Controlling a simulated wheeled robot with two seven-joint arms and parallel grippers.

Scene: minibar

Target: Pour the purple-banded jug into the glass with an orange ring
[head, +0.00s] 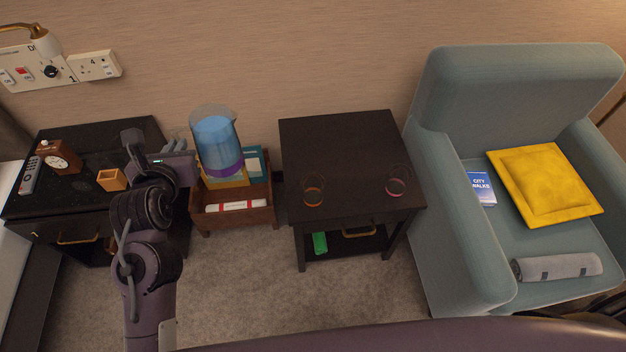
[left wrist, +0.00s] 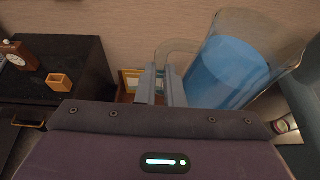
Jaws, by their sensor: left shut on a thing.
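The purple-banded jug (head: 217,142) is clear, holds blue liquid, and has a purple band near its base. My left gripper (head: 185,148) is shut on its handle, at the jug's left side, and holds it up over the wooden box. In the left wrist view the jug (left wrist: 232,70) is at the right, with its handle at the fingers (left wrist: 162,86). The glass with an orange ring (head: 313,191) stands on the dark side table, to the right of the jug and apart from it. My right gripper is not in view.
A similar glass with a pink ring (head: 397,182) stands further right on the side table (head: 340,135), whose back half is bare. The wooden box (head: 240,218) holds books and a white roll. A black cabinet at left carries a clock (head: 60,160), remote and orange cup (head: 111,180).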

